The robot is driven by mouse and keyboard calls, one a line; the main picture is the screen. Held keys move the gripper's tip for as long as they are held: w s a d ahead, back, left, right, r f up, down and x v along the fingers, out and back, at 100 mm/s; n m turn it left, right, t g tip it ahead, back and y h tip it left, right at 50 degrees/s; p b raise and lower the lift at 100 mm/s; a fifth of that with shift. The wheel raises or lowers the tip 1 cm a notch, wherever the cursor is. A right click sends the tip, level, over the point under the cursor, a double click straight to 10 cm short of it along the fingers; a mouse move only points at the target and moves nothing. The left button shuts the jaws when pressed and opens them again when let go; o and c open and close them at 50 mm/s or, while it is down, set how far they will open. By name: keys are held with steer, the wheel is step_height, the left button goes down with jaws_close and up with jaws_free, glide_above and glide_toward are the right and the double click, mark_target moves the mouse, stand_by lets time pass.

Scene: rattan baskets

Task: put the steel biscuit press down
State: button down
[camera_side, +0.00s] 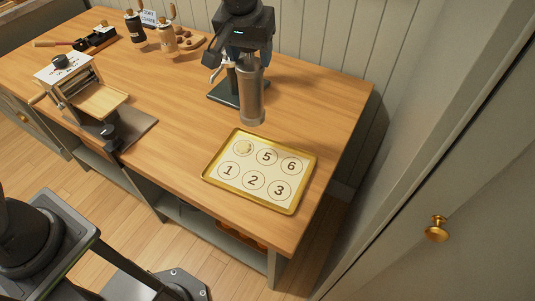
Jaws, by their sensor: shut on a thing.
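The steel biscuit press (251,97) is a grey upright cylinder. It hangs from my gripper (249,62), which is shut on its upper part; the fingertips are hard to make out. The press is over the counter, behind the gold tray (208,171) and apart from it. The tray holds a pale sheet with numbered circles. A round pale biscuit (244,148) covers the back left circle. A dark flat base (222,95) stands on the counter just left of the press, partly hidden behind it and my arm.
A hand-cranked machine (80,85) stands at the left of the wooden counter (170,130). Wooden-topped mills (168,37) and a small sign (148,17) stand at the back by the panelled wall.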

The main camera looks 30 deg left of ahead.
steer(key=d+f, duration=1)
steer(key=d, duration=0.1)
steer(key=shift+s+d+f, duration=0.2)
steer(key=shift+d+f, duration=0.1)
steer(key=shift+f, duration=0.15)
steer(key=shift+c, duration=1.5)
jaws_free()
steer(key=shift+f, duration=0.15)
steer(key=v, duration=1.2)
steer(key=shift+r, duration=0.25)
